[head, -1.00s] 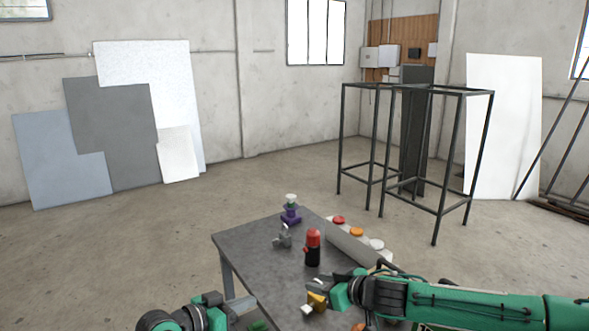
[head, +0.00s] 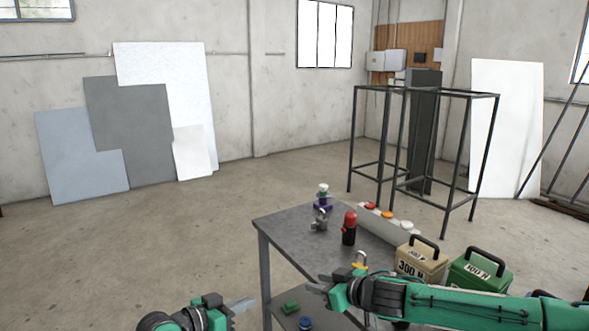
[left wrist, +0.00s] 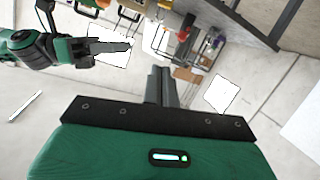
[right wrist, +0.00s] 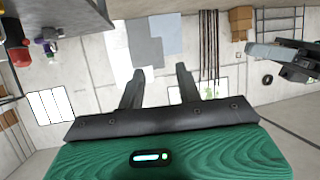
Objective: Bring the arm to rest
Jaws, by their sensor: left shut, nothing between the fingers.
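My left gripper (head: 243,305) hangs at the bottom of the head view, left of the table. Its fingers (left wrist: 163,86) lie together in the left wrist view, with nothing between them. My right gripper (head: 322,287) is in front of the table's near part in the head view, with its arm stretching in from the right. Its fingers (right wrist: 160,88) stand apart and empty in the right wrist view. The left gripper also shows at the right of that view (right wrist: 290,50).
The grey table (head: 285,228) bears a red-and-black cylinder (head: 349,230), a grey metal piece (head: 320,221), a purple-based item (head: 323,198) and a strip with coloured discs (head: 380,222). A beige box (head: 418,264) and a green box (head: 480,275) stand right. The floor at left is clear.

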